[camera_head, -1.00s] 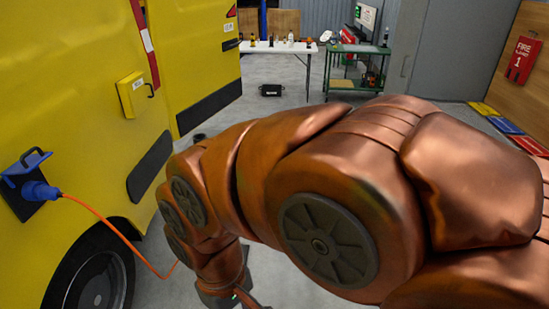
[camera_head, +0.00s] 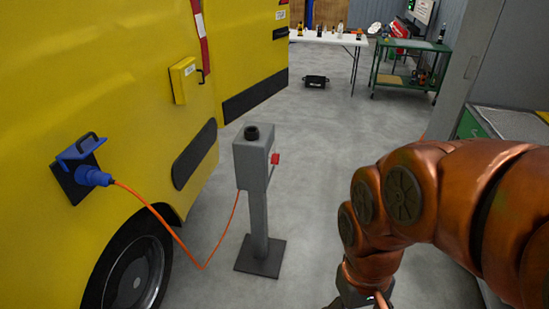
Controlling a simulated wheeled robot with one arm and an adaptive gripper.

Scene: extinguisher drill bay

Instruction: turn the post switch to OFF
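The grey switch post (camera_head: 258,205) stands upright on a dark square base plate on the floor, left of the middle in the head view. A red switch handle (camera_head: 275,158) sticks out from the right side of its box, and a black round fitting sits on top. I cannot read any ON or OFF marking on it. My copper arm is at the lower right. My gripper (camera_head: 362,302) is at the bottom edge, mostly cut off, to the right of the post and apart from it. Its fingers cannot be made out.
An orange cable (camera_head: 163,222) runs from a blue plug (camera_head: 92,176) on the yellow van (camera_head: 120,60) to the post. A white table (camera_head: 328,39) and a green cart (camera_head: 410,70) stand at the back. A black case (camera_head: 315,81) lies on clear floor.

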